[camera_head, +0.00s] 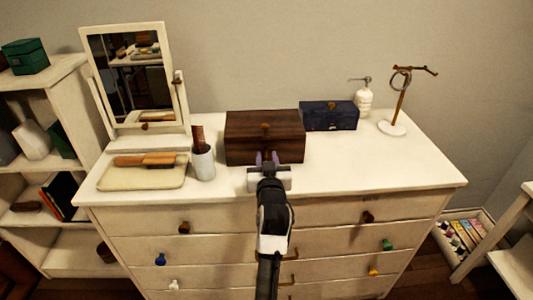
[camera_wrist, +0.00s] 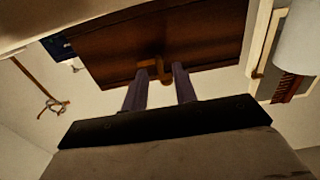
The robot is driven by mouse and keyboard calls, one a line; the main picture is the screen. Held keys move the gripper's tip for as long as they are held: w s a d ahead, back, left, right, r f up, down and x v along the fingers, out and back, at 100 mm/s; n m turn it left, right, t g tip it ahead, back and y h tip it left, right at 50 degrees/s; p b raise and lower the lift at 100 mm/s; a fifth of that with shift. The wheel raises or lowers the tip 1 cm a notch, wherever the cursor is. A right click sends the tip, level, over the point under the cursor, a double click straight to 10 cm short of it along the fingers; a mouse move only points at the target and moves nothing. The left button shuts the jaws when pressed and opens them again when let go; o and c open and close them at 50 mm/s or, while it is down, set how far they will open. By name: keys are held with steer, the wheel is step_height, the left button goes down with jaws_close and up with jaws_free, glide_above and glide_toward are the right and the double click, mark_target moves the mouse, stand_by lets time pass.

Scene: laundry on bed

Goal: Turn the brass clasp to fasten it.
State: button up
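A dark brown wooden box (camera_head: 240,146) stands on the white dresser top. It also shows in the wrist view (camera_wrist: 205,35), which looks upside down. A brass clasp (camera_head: 265,126) is on the upper middle of its front, and it shows close up in the wrist view (camera_wrist: 166,72). My gripper (camera_head: 267,157) is in front of the box, low and near its middle. In the wrist view my gripper's two purple-grey fingers (camera_wrist: 160,72) are apart, with the clasp seen between and just beyond their tips. Whether they touch it I cannot tell.
A dark blue box (camera_head: 340,116), a white pump bottle (camera_head: 364,100) and a stand with a ring (camera_head: 393,128) are to the right. A cup with a brush (camera_head: 203,162), a tray (camera_head: 120,180) and a mirror (camera_head: 127,75) are to the left. The front right dresser top is clear.

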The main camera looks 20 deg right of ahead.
steer(key=shift+w+d, duration=0.15)
steer(key=shift+w, duration=0.45)
jaws_close()
